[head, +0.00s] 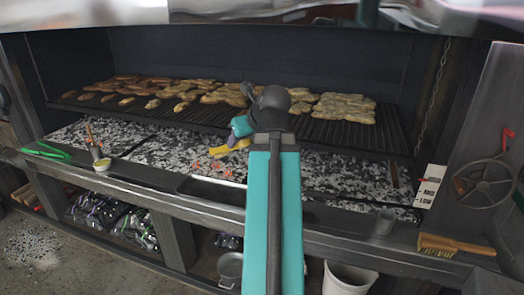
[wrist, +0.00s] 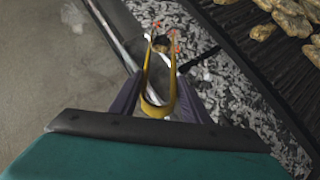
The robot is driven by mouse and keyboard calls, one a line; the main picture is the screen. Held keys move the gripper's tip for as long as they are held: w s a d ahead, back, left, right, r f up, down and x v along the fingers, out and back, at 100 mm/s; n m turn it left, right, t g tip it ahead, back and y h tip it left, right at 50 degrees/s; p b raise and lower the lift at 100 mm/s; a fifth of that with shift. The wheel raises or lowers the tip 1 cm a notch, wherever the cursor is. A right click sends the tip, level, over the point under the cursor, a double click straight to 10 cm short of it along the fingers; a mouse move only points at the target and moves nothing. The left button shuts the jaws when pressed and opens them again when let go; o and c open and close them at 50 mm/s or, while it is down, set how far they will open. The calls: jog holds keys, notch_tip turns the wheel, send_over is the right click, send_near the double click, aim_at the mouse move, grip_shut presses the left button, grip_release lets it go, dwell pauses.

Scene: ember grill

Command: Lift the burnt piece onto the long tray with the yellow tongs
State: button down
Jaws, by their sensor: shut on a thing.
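In the head view, the tongs (head: 230,147) hang over the ember bed, beyond the ledge, with my arm partly covering the gripper (head: 241,127). A small brown and dark piece (wrist: 161,44), likely the burnt piece, shows between the tong tips in the wrist view. I cannot tell whether the tips grip it. The long tray (head: 212,189) lies on the front ledge, partly hidden behind my arm.
The grill grate (head: 225,118) with several browned pieces of food stands above the ash and embers (head: 185,150). Green tongs (head: 45,150) and a small cup (head: 102,164) are on the left.

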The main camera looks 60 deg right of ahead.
jog(key=w+d+f+n+y+p, duration=0.1)
jog(key=d+f+n+y+p, duration=0.5)
jog(key=d, duration=0.8)
notch_tip(320, 180, down, 5)
jog(key=n+p, duration=0.2)
jog(key=p, duration=0.1)
jog(key=shift+w+r+t+p, duration=0.2)
jog(key=shift+t+p, duration=0.1)
jog(key=shift+t, duration=0.1)
jog(key=shift+f, duration=0.2)
notch_tip(320, 180, down, 8)
jog(key=b, duration=0.7)
jog(key=shift+r, duration=0.15)
jog(key=c, duration=1.5)
grip_release()
jog(key=shift+c, duration=0.7)
